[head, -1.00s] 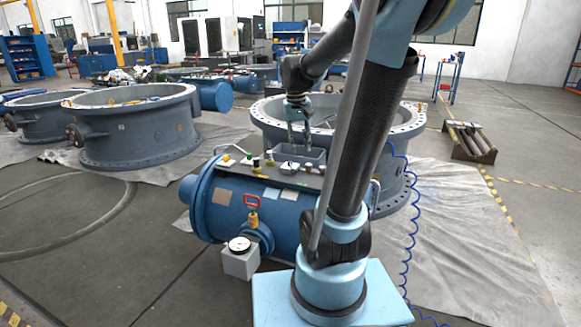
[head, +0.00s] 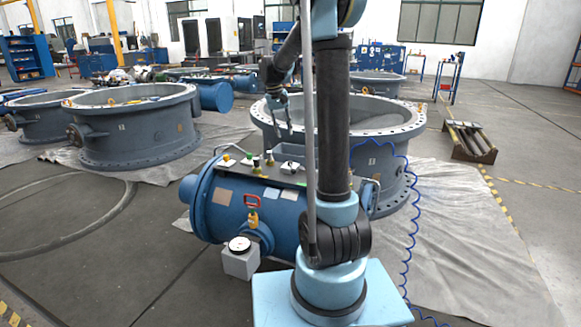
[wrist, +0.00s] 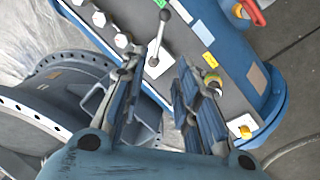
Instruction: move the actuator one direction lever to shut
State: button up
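The actuator (head: 270,208) is a blue cylinder lying on the floor in the head view, with a grey control panel along its top.
A large grey valve ring (head: 390,150) stands close behind.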

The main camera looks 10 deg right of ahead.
aim_at(292, 167)
jog(key=d+f, duration=0.1)
jog(key=f, duration=0.4)
jog(key=d+f, duration=0.1)
jog(key=f, duration=0.5)
jog(key=d+f, duration=0.1)
jog(key=f, duration=0.4)
jog(key=shift+d+f, duration=0.2)
jog(key=shift+f, duration=0.15)
grip_shut()
